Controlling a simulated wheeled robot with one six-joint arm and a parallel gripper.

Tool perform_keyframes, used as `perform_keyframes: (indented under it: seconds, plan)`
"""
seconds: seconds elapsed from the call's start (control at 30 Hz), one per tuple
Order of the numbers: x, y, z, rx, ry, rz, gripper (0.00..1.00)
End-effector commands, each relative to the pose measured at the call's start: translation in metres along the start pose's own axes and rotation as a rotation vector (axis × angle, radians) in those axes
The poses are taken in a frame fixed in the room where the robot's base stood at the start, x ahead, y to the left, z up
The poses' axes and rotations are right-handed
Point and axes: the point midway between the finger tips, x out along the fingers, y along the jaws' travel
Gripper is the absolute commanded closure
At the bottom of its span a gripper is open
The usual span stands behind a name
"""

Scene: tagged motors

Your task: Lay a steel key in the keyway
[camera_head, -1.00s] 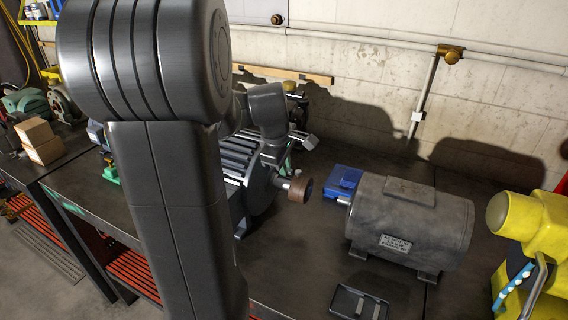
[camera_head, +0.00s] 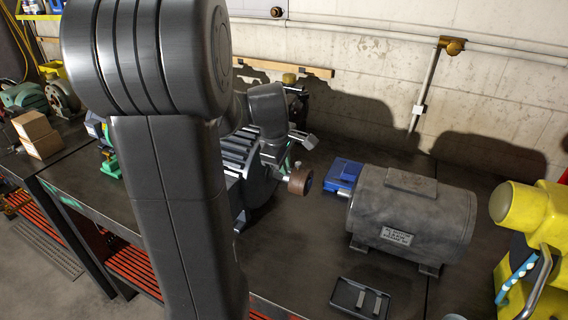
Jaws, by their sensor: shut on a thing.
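My gripper (camera_head: 285,166) points down beside the shaft end of the dark finned motor (camera_head: 237,158) and is shut. The thing between its fingers is too small to make out clearly. A brown round piece (camera_head: 301,181) is at the shaft end, close to the fingertips; I cannot tell if they touch. The keyway cannot be made out. A dark shallow tray (camera_head: 345,305) lies at the front of the bench with two light bars (camera_head: 370,302) in it, apart from my gripper.
A grey motor (camera_head: 410,217) with a nameplate stands right of the shaft, and a blue box (camera_head: 342,175) lies behind. A yellow machine (camera_head: 535,225) stands at the right edge. Bare bench (camera_head: 290,245) lies before the shaft.

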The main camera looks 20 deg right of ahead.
Motion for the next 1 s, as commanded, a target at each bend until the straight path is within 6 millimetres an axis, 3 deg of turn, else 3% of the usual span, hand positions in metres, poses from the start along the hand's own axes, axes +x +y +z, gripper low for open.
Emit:
perform_keyframes:
  seconds: [0.07,0.1,0.2,0.47,0.63,1.0]
  plan:
    - [0.0,0.0,0.0,0.0,0.0,-0.001,1.0]
    - [0.0,0.0,0.0,0.0,0.0,-0.001,0.82]
    - [0.0,0.0,0.0,0.0,0.0,-0.001,0.65]
    - [0.0,0.0,0.0,0.0,0.0,-0.001,0.65]
    - [-0.012,0.001,-0.001,0.0,0.002,0.003,0.65]
    - [-0.092,0.0,-0.001,0.001,0.003,0.004,0.65]
